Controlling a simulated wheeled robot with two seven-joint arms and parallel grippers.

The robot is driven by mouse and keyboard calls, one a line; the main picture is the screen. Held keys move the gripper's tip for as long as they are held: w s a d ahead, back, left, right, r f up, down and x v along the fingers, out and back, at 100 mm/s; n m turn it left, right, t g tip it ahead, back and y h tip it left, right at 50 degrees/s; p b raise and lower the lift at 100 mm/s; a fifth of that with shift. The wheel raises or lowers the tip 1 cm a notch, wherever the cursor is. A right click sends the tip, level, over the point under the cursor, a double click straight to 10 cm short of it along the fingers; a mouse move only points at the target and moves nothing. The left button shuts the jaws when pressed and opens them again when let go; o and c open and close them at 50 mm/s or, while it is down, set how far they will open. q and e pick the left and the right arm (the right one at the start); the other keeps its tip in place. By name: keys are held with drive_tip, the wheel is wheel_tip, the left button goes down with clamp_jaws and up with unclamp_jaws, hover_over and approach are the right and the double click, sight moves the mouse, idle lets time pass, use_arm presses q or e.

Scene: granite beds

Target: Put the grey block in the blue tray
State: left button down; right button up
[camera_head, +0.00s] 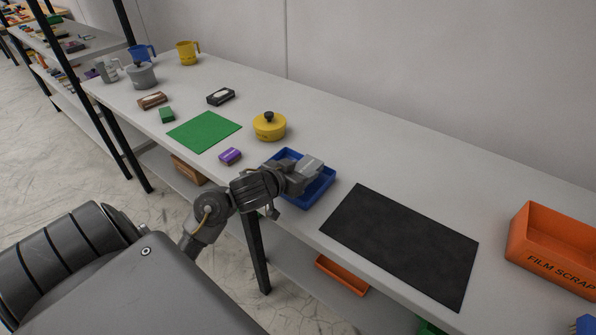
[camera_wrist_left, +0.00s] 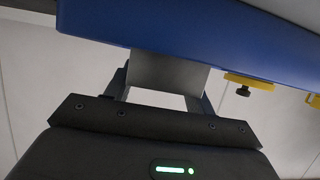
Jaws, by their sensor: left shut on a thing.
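The blue tray (camera_head: 322,192) sits on the long grey table, near its front edge. My left gripper (camera_head: 306,172) reaches over the tray from the left and hides part of its inside. In the left wrist view the picture is upside down, and the gripper (camera_wrist_left: 165,92) is shut on the grey block (camera_wrist_left: 165,73). There the blue tray's wall (camera_wrist_left: 200,35) cuts across the view and seems to hide the block's lower end. I cannot tell whether the block touches the tray floor. My right gripper is not in view.
A black mat (camera_head: 402,243) lies right of the tray, and an orange bin (camera_head: 560,232) stands farther right. A purple block (camera_head: 230,156), a yellow pot (camera_head: 269,127) and a green mat (camera_head: 204,131) are to the left. The table behind the tray is clear.

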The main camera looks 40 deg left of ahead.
use_arm(q)
wheel_tip(320, 180, down, 2)
drive_tip(key=shift+f+b, duration=0.1)
drive_tip(key=shift+b, duration=0.3)
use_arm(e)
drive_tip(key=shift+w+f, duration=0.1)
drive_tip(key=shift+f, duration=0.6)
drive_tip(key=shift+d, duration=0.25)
use_arm(q)
drive_tip(key=c, duration=0.9)
unclamp_jaws()
drive_tip(key=shift+f, duration=0.25)
drive_tip(key=o, duration=0.4)
drive_tip(key=shift+s, duration=0.1)
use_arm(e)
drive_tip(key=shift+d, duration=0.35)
use_arm(q)
drive_tip(key=shift+r, duration=0.15)
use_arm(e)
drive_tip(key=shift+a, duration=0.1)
